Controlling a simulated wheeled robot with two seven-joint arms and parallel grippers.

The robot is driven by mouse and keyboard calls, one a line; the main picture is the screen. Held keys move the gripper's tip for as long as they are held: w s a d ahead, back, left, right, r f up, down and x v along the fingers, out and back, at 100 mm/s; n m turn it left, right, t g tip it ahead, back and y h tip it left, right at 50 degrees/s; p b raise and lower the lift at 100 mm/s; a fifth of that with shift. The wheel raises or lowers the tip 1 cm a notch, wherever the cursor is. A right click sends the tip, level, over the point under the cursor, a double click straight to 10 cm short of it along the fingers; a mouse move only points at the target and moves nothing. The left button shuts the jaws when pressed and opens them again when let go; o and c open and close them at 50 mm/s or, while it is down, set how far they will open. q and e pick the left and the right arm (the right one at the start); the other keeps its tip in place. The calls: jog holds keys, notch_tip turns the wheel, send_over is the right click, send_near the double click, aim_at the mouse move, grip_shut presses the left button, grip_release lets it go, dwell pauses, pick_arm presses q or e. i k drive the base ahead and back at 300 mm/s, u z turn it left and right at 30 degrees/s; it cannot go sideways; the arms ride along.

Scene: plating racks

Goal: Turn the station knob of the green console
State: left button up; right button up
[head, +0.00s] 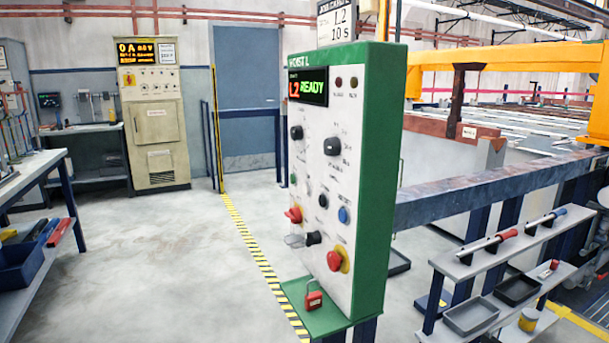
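The green console (377,180) stands upright at the centre of the head view, with a white front panel and "HOIST L" at its top. Its display (308,87) reads "L2 READY". Two larger black knobs sit below it, a left knob (297,132) and a right knob (332,146). Their labels are too small to read, so I cannot tell which is the station knob. Lower down are a small black control (323,200), a blue button (343,215), a red control (293,215) and a red mushroom button (337,259). Neither of my grippers is in view.
A red padlock (313,298) sits at the console's green base ledge. A railing (480,195) and a shelf rack (500,250) with trays and tools stand to the right. A workbench (30,180) is at the left. The floor (150,260) between bench and console is clear.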

aim_at(296, 131)
jog(key=u, duration=2.15)
jog(key=i, duration=2.45)
jog(key=z, duration=2.5)
